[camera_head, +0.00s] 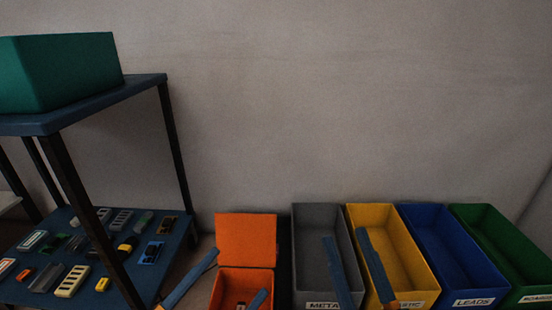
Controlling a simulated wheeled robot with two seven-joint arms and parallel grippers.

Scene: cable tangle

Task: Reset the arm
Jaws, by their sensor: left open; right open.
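My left gripper (240,271) shows at the bottom of the head view as two blue fingers spread wide apart. It is open, with one finger left of the orange box (246,241) and the other in front of its opening. My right gripper (345,235) is open and looks empty. One of its fingers shows against the grey bin (308,255) and the other against the yellow bin (398,243). How high the fingers are above the bins I cannot tell. The rest of both arms is mostly out of view.
A blue bin labelled LEADS (449,250) and a green bin (500,243) stand at the right. At the left, a dark rack (66,121) carries a green box (75,68) on top; its lower shelf (130,287) holds several small parts. The wall behind is bare.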

